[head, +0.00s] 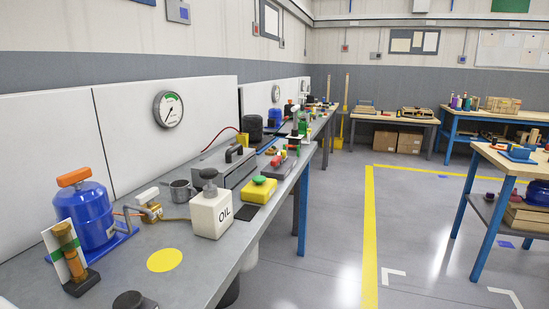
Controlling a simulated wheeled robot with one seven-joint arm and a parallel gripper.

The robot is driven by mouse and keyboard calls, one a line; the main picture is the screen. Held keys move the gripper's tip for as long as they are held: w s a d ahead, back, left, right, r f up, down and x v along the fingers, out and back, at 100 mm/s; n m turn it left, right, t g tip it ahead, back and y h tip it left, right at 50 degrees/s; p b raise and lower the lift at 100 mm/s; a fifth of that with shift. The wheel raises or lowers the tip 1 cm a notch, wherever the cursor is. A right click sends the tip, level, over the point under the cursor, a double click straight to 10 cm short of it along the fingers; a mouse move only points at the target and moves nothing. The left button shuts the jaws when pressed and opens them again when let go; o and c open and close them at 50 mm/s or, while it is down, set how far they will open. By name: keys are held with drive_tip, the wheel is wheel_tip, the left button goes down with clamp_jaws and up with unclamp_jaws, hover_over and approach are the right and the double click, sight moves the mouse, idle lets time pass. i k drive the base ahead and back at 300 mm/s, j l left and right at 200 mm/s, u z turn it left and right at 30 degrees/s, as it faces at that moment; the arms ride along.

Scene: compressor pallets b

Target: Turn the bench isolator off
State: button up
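I cannot tell for sure which thing is the bench isolator. A yellow box (258,191) with a green button (260,180) on top sits on the grey bench (190,262), right of a white bottle marked OIL (211,212). A grey wall box (178,11) with a small blue patch is at the top left, partly cut off by the frame. A blue tank (84,215) with an orange handle (74,177) stands at the left. My gripper is not in view.
A pressure gauge (168,109) hangs on the white back panel. A small brass fitting (150,211), a grey cup (181,191) and a long grey case (223,167) crowd the bench. A yellow disc (164,260) marks clear bench top.

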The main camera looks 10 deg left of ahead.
sight(274, 162)
drive_tip(key=i+l+u, duration=0.35)
drive_tip(key=i, duration=0.15)
drive_tip(key=i+l+u, duration=0.75)
drive_tip(key=l, duration=0.2)
drive_tip(key=l+u, duration=0.15)
drive_tip(key=l, duration=0.15)
drive_tip(key=i+l+u, duration=0.2)
drive_tip(key=l, duration=0.2)
